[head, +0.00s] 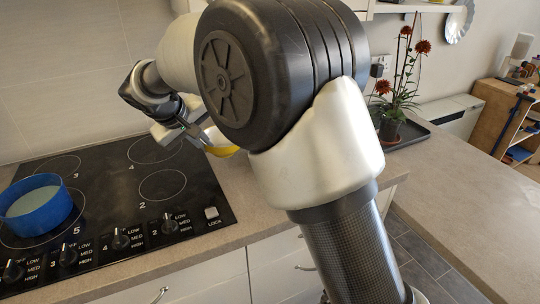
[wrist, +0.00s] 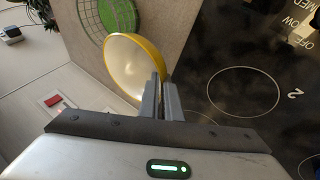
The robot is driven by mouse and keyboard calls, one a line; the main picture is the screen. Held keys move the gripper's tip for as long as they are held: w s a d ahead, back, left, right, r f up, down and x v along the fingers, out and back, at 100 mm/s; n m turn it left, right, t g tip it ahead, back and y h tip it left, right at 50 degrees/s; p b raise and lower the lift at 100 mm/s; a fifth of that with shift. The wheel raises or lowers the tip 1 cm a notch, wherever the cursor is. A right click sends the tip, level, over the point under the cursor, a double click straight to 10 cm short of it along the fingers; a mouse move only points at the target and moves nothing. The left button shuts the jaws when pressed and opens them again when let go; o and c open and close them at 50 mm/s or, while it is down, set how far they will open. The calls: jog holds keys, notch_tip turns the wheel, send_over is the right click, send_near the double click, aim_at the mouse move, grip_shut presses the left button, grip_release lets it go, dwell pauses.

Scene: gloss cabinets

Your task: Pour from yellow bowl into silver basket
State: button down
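The yellow bowl (wrist: 126,62), pale inside, is at the fingertips of my gripper (wrist: 160,92) in the wrist view. Its near rim runs between the two closely spaced fingers, so the gripper looks shut on it. No contents can be made out. In the head view the bowl (head: 222,150) shows partly behind my arm, beside my gripper (head: 190,133), at the right of the cooktop. The head view shows no basket; my arm hides part of the counter.
A black cooktop (head: 115,190) with a blue pot (head: 40,205) lies at the left. A potted red-flowered plant (head: 392,110) stands on a dark tray (head: 410,133) at the back right. The counter (head: 460,180) at the right is largely clear.

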jog(key=shift+a+f+b, duration=0.15)
jog(key=shift+a+f, duration=0.05)
jog(key=shift+f, duration=0.3)
jog(key=shift+a+f+b, duration=0.15)
jog(key=shift+f, duration=0.35)
jog(key=shift+d+r+p, duration=0.1)
jog(key=shift+r+p, duration=0.2)
jog(key=shift+r, duration=0.05)
notch_tip(320, 180, up, 3)
jog(key=shift+f+p, duration=0.1)
jog(key=shift+p, duration=0.85)
jog(key=shift+s, duration=0.1)
